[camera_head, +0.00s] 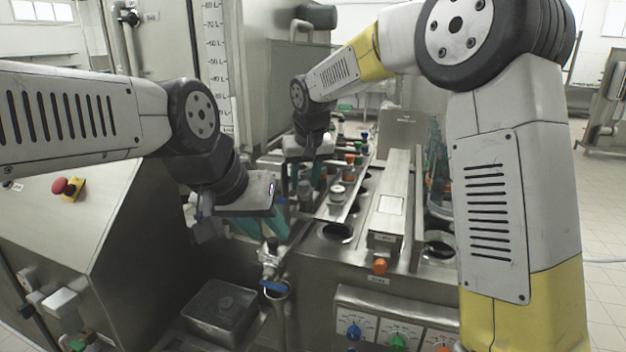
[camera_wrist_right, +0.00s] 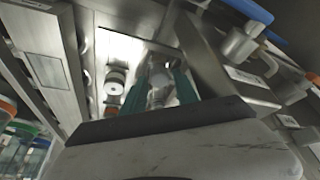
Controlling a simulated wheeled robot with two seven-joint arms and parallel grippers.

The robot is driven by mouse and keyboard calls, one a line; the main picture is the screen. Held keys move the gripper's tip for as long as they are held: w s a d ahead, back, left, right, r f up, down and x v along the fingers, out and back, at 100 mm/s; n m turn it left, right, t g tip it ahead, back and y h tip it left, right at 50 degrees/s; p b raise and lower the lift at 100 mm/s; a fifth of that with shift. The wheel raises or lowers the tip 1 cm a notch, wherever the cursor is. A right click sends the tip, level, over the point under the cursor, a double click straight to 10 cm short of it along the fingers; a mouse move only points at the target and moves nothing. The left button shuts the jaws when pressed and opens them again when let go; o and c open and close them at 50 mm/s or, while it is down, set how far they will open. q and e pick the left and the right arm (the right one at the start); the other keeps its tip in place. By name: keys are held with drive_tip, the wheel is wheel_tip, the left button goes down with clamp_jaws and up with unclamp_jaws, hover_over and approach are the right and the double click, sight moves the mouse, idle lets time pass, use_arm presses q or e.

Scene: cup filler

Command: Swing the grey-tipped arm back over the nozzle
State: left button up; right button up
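My right gripper (camera_head: 306,187) is at the centre of the head view, pointing down over the machine top. Its two teal fingers also show in the right wrist view (camera_wrist_right: 158,95), on either side of a grey, pale-ended cylindrical part (camera_wrist_right: 160,82). A grey part (camera_head: 305,194) also shows between the fingers in the head view. I cannot tell whether the fingers touch it, or whether it is the grey-tipped arm's tip. The nozzle cannot be made out. My left gripper (camera_head: 262,226) hangs at left centre, above a metal tap (camera_head: 270,258); its finger gap is unclear.
A pale round knob (camera_wrist_right: 116,78) sits beside the right fingers. Orange, green and blue knobs stand in a row behind. Round wells (camera_head: 336,232) and a steel rail (camera_head: 392,195) lie to the right. A metal bin (camera_head: 218,308) sits below my left gripper. A red stop button (camera_head: 62,187) is far left.

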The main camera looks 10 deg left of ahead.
drive_tip(key=shift+c, duration=0.3)
clamp_jaws()
idle(1.1)
